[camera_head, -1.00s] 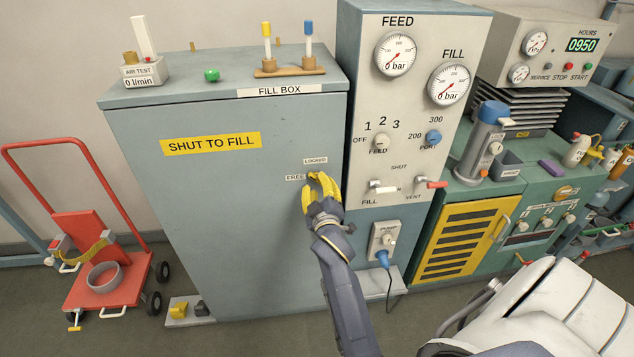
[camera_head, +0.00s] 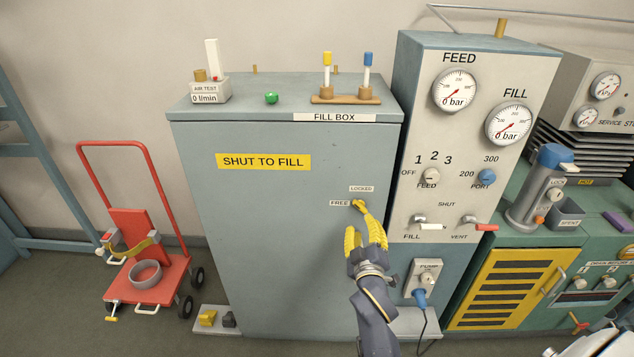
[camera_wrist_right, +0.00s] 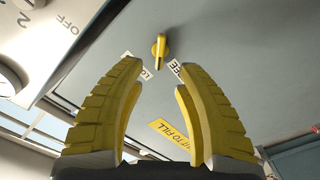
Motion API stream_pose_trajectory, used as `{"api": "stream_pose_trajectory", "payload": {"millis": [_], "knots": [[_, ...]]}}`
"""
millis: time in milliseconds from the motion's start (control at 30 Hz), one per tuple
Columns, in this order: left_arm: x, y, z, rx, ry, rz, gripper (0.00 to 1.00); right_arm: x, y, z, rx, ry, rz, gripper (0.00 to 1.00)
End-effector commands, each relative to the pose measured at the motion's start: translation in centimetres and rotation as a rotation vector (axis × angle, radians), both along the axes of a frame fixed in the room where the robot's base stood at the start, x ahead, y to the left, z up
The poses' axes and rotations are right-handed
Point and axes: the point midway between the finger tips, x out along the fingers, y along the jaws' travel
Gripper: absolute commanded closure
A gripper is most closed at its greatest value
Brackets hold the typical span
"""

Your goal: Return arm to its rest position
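My right gripper (camera_head: 363,232) has yellow ridged fingers and is in front of the fill box door, just below the latch. In the right wrist view the gripper (camera_wrist_right: 158,72) has its fingers spread, with nothing between them. The yellow latch (camera_head: 357,203) is beside the FREE label (camera_head: 340,203), with the LOCKED label (camera_head: 361,189) above. The latch also shows in the right wrist view (camera_wrist_right: 160,48), beyond the fingertips and apart from them. The fill box (camera_head: 265,230) is grey-blue and its door looks shut. My left gripper is not in view.
The gauge panel (camera_head: 455,148) with its FILL and VENT levers stands right of the box. A blue plug (camera_head: 420,297) and cable are below it. A red trolley (camera_head: 148,282) stands on the left floor.

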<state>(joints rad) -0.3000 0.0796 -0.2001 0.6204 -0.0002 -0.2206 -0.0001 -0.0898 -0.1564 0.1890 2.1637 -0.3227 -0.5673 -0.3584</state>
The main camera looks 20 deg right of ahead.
Motion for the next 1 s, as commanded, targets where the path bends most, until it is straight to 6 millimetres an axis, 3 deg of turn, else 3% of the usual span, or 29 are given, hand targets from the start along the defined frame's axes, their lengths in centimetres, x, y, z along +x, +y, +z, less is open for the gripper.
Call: {"api": "stream_pose_trajectory", "payload": {"millis": [100, 267, 400, 567, 767, 1000], "knots": [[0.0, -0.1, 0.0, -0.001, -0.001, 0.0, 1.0, 0.2, 0.2, 0.2, 0.044, -0.034, 0.011, 0.66], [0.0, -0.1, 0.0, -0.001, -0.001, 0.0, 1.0, 2.0, 2.1, -5.3, 0.158, 0.006, 0.063, 0.66], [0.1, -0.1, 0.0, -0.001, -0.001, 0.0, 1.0, 3.3, 5.0, -13.1, 0.272, 0.093, 0.123, 0.66], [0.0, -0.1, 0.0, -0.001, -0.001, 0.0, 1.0, 2.7, 8.3, -22.9, 0.389, 0.221, 0.174, 0.66], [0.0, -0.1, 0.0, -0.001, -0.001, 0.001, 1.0, -1.1, 11.8, -34.6, 0.511, 0.393, 0.202, 0.66], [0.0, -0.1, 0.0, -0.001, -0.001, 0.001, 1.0, -9.4, 14.5, -47.3, 0.625, 0.611, 0.193, 0.66]]}}
